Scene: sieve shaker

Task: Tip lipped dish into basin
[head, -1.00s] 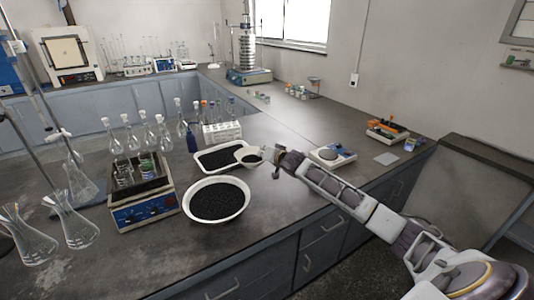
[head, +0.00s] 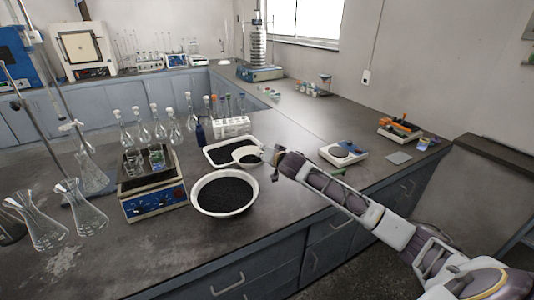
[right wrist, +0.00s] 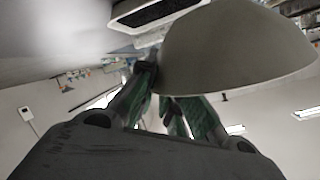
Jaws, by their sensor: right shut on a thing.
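The lipped dish (head: 237,155) is a small, pale, shallow dish with black grains in it. My right gripper (head: 268,157) is shut on its right edge. The dish is held over the right part of a white rectangular tray, behind and slightly right of the basin. In the right wrist view its pale outer side (right wrist: 238,50) fills the upper right, and the fingers (right wrist: 165,95) reach its edge. The basin (head: 225,214) is a round white bowl holding a wide bed of black grains. It stands on the bench near the front edge. My left gripper is not in view.
The white tray (head: 208,155) with black grains lies behind the basin. A white tube rack (head: 232,127) stands behind the tray. A small balance (head: 343,153) is to the right. Bench right of the basin is clear.

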